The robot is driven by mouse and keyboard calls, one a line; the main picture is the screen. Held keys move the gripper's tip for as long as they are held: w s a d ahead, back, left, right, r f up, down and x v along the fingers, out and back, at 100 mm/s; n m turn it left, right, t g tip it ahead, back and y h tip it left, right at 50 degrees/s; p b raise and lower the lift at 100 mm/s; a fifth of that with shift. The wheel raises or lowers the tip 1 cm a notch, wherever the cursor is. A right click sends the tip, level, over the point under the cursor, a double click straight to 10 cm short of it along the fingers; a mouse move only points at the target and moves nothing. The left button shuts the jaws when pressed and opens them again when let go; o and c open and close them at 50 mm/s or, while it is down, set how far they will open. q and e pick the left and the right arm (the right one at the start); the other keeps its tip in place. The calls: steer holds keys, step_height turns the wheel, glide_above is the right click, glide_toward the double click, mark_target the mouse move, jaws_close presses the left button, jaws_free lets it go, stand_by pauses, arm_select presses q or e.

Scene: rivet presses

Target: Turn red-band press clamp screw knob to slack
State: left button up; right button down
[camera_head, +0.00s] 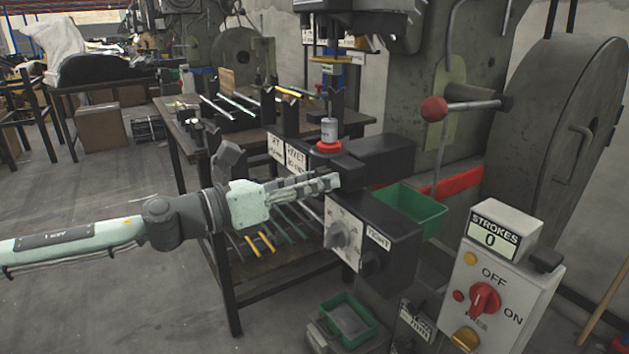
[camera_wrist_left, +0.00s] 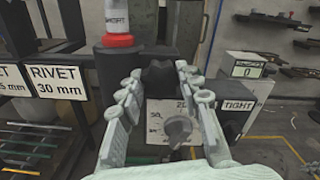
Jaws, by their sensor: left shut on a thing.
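The red-band press (camera_head: 405,110) stands on the right, with a red band (camera_head: 455,183) across its grey body. My left gripper (camera_head: 335,182) reaches in from the left at the front of its black fixture. In the left wrist view, the dark clamp screw knob (camera_wrist_left: 159,74) sits between the fingertips of my left gripper (camera_wrist_left: 160,85), which is shut on it. In the head view the fingers mostly hide the knob. Below it is a white scale plate with a grey dial (camera_head: 342,236). A TIGHT label (camera_head: 378,240) is to its right. My right gripper is in neither view.
A red and white cylinder (camera_head: 329,135) stands just behind the gripper. A green bin (camera_head: 410,208) and a control box (camera_head: 495,290) with a red switch are to the right. A rack (camera_head: 255,130) with rods and rivet labels stands behind. The floor at left is open.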

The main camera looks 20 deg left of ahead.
arm_select(q)
steer(key=shift+n, duration=0.3)
steer(key=shift+f+n+p, duration=0.15)
steer(key=shift+n+p, duration=1.9)
steer(key=shift+n, duration=6.25)
steer(key=shift+f+n+p, duration=0.15)
steer(key=shift+n+p, duration=1.9)
steer(key=shift+n, duration=6.25)
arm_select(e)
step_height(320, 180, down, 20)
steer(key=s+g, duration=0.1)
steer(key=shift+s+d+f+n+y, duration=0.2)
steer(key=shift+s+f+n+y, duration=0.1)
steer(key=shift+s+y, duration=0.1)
